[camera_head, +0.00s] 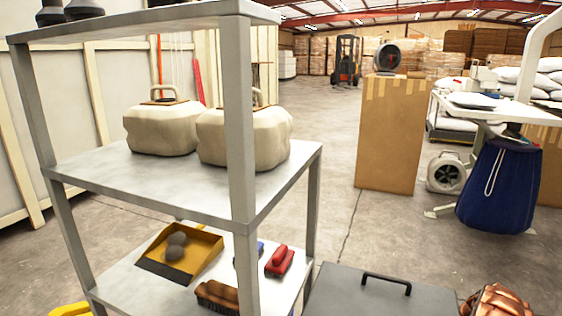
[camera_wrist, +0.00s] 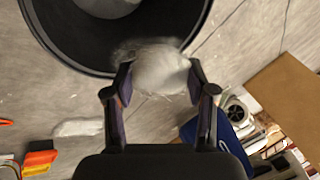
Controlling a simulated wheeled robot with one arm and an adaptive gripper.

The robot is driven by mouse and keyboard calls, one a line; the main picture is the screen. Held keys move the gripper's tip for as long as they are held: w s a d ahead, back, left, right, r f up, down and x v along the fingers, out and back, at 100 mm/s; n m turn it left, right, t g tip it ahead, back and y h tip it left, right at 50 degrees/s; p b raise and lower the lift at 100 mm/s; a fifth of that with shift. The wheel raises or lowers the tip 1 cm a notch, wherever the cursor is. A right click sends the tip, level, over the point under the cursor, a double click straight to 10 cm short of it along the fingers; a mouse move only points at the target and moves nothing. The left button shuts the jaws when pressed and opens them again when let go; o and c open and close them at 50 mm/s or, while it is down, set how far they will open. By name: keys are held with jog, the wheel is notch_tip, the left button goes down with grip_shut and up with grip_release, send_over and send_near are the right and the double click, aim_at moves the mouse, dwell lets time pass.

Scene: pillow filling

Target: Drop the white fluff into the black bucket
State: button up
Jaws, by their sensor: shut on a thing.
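In the wrist view my gripper (camera_wrist: 159,82) is shut on a tuft of white fluff (camera_wrist: 160,68). The fluff is held between the two fingertips and overlaps the near rim of the black bucket (camera_wrist: 195,20) in the picture. I cannot tell how high it is above the rim. More white material (camera_wrist: 107,7) shows inside the bucket, cut by the top edge. A separate white clump (camera_wrist: 78,127) lies on the floor to the left. In the head view neither my gripper, the bucket nor the fluff shows.
In the head view a grey metal shelf (camera_head: 190,200) stands at the left with beige bundles (camera_head: 245,135) and a dustpan (camera_head: 182,258). A cardboard box (camera_head: 392,135) stands beyond. A blue bag (camera_head: 500,190) hangs at the right. Open floor lies between.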

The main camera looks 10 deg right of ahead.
notch_tip(320, 180, down, 5)
jog(key=shift+a+f+b, duration=0.1)
jog(key=shift+f+b, duration=0.05)
jog(key=shift+b, duration=0.55)
jog(key=o, duration=0.8)
jog(key=shift+o, duration=0.2)
